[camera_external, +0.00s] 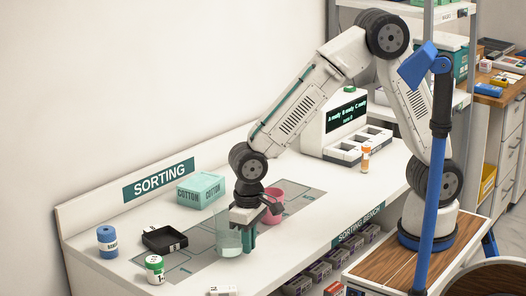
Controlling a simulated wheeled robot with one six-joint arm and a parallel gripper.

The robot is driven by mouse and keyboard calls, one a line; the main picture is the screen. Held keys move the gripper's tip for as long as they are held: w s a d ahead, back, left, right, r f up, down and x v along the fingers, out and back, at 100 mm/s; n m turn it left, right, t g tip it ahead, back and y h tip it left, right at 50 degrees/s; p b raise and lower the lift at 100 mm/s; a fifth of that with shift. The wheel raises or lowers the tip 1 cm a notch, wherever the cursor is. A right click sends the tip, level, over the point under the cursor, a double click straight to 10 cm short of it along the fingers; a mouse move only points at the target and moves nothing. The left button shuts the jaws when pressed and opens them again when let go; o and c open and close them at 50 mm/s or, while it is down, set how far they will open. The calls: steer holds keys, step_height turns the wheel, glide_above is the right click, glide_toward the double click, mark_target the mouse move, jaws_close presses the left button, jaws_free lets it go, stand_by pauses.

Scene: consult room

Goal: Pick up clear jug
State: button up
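The clear jug (229,241) is a see-through, pale greenish vessel standing on the white sorting bench. My gripper (243,237) points down right at the jug, with a dark teal finger (252,240) along the jug's right side. The top of the jug is partly hidden by the gripper body. The other finger is not clearly visible, so I cannot tell whether the fingers press on the jug.
A pink jug (273,203) stands close behind and right of my gripper. An orange bottle (366,158) stands near the display machine (338,118).

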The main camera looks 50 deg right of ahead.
steer(key=shift+r, duration=0.15)
jaws_close()
steer(key=shift+r, duration=1.35)
steer(key=s+d+r, duration=0.2)
steer(key=s+d, duration=0.7)
steer(key=s, duration=0.4)
steer(key=shift+d, duration=0.1)
stand_by(2.3)
